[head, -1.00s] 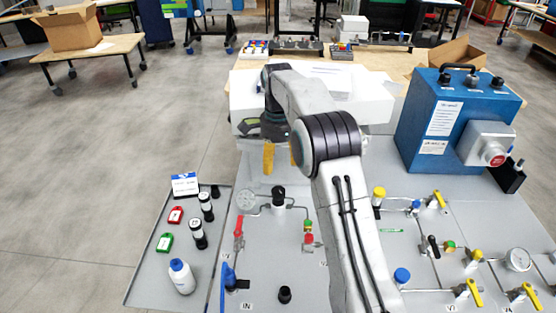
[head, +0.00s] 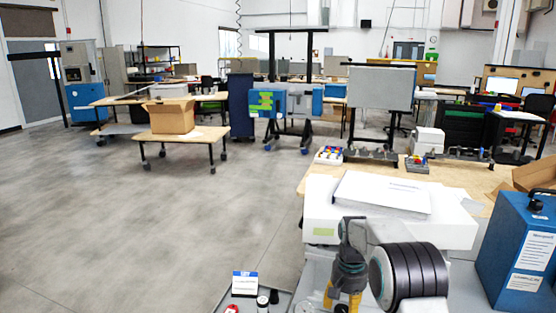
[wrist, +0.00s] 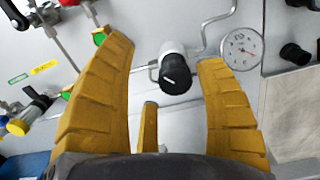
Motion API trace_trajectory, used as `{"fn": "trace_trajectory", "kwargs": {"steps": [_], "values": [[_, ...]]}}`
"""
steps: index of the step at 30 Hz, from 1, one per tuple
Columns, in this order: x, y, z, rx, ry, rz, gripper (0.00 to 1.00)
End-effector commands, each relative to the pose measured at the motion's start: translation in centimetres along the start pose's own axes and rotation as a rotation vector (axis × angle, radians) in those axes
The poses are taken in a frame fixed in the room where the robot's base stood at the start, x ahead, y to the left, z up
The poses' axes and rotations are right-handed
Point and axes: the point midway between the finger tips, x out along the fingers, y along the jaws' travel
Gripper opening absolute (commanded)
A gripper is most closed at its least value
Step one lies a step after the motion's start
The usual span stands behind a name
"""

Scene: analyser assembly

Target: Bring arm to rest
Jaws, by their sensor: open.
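My arm reaches forward at the bottom right of the head view, with my gripper (head: 344,298) hanging down, its yellow fingers partly cut off by the bottom edge. In the wrist view my gripper (wrist: 162,55) has its two yellow fingers spread wide with nothing held. A black-capped valve knob (wrist: 175,75) on the grey panel shows between the fingers, apart from both. A round gauge (wrist: 242,50) shows just right of the right finger. I cannot tell the height of the fingertips above the panel.
A white box (head: 460,232) stands behind my gripper and a blue case (head: 515,245) stands to the right. A black-handled valve (wrist: 35,100) and green fittings sit left in the wrist view. Open floor (head: 180,220) lies to the left. A cardboard box (head: 168,117) rests on a low table.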

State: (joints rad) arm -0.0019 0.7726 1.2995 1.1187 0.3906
Motion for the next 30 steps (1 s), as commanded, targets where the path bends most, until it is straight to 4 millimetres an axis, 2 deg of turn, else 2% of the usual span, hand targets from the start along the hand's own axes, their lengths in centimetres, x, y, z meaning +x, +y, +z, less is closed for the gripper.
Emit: {"fn": "trace_trajectory", "kwargs": {"steps": [4,10,15,21,27,30], "values": [[0.6,1.9,4.5,-0.181,-0.049,0.015,0.65],[-1.0,4.7,11.2,-0.347,-0.069,0.015,0.65],[-3.1,7.2,17.4,-0.398,-0.056,0.011,0.65],[-5.1,9.9,24.0,-0.395,-0.018,0.003,0.65],[-6.7,11.9,28.7,-0.392,0.065,-0.013,0.65],[-7.6,12.3,29.7,-0.391,0.132,-0.026,0.65]]}}
